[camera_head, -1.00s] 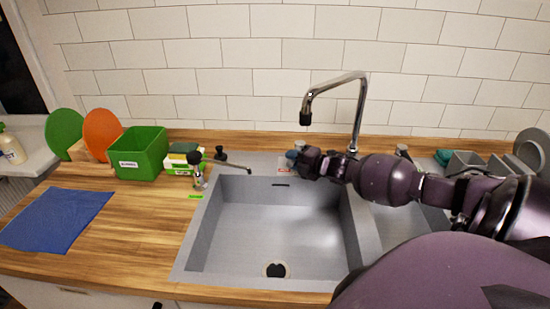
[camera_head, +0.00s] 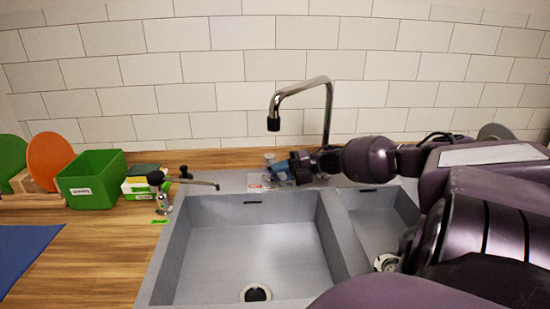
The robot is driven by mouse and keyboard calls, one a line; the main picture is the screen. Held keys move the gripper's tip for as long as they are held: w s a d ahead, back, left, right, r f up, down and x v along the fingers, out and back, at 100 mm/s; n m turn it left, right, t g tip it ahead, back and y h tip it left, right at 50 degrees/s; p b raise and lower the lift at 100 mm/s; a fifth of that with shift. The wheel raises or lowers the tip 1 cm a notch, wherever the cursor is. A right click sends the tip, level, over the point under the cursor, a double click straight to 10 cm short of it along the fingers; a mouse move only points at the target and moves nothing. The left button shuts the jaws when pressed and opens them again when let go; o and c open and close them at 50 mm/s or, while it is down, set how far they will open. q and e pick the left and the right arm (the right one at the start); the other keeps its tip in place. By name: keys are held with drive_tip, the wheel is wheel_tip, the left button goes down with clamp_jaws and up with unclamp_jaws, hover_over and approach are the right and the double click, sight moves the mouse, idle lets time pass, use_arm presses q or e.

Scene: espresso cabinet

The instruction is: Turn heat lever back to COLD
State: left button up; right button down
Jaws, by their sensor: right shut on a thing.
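The chrome faucet (camera_head: 328,112) stands behind the sink, its spout reaching out to the left over the basin. My right gripper (camera_head: 291,168) is at the left of the faucet base, low over the back rim of the sink. It is shut on the heat lever, which is mostly hidden by the gripper. A small blue and grey part (camera_head: 279,172) shows at the fingertips; I cannot tell its exact shape or the lever's angle. A small label with red on it (camera_head: 255,181) lies on the sink rim just left of the gripper. My left gripper is not in view.
The large sink basin (camera_head: 245,245) is empty, with a smaller basin (camera_head: 375,212) to its right. A green box (camera_head: 92,182), a sponge pack (camera_head: 140,187) and a small sprayer-like tool (camera_head: 160,185) stand on the left counter. A blue cloth (camera_head: 20,255) lies at far left.

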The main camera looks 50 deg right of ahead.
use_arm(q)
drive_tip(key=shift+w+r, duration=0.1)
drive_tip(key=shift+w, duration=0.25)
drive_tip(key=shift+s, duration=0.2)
use_arm(e)
drive_tip(key=shift+d, duration=0.1)
drive_tip(key=c, duration=1)
unclamp_jaws()
drive_tip(key=shift+o, duration=0.2)
